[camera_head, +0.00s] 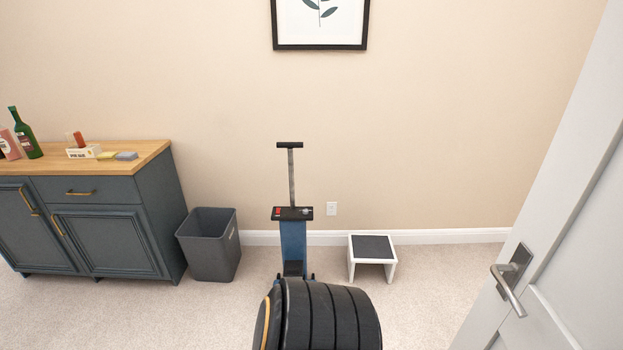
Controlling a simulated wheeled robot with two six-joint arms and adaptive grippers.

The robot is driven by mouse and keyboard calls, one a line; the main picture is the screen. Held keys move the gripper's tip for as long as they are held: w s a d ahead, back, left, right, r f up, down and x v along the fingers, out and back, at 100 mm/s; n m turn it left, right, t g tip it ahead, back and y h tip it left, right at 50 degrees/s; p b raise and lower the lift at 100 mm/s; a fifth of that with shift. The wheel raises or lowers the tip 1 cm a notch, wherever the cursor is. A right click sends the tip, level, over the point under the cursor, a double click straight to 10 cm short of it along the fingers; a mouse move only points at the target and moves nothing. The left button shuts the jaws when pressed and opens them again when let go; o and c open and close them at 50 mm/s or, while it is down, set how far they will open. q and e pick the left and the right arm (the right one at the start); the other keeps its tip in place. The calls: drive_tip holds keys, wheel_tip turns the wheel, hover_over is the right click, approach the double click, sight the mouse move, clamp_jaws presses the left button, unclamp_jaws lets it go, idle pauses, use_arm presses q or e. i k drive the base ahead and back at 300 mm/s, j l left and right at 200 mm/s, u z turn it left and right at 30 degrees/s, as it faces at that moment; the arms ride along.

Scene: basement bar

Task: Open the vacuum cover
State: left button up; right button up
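An upright vacuum (293,240) stands on the carpet near the back wall, in the middle of the head view. It has a blue body, a black top with a small red mark, and a thin grey pole rising to a black crossbar handle (290,145). Its lower front is partly hidden behind a large black ribbed shape at the bottom centre, which may be part of my own body. I cannot make out the cover or whether it is open or shut. Neither of my grippers is in view.
A grey bin (209,247) and a dark blue cabinet (106,225) stand left of the vacuum. A white step stool (372,254) stands to its right. A white door (570,230) with a metal handle (510,285) fills the right side. Carpet between stool and door is clear.

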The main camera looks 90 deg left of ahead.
sight(292, 267)
drive_tip(key=u, duration=2.95)
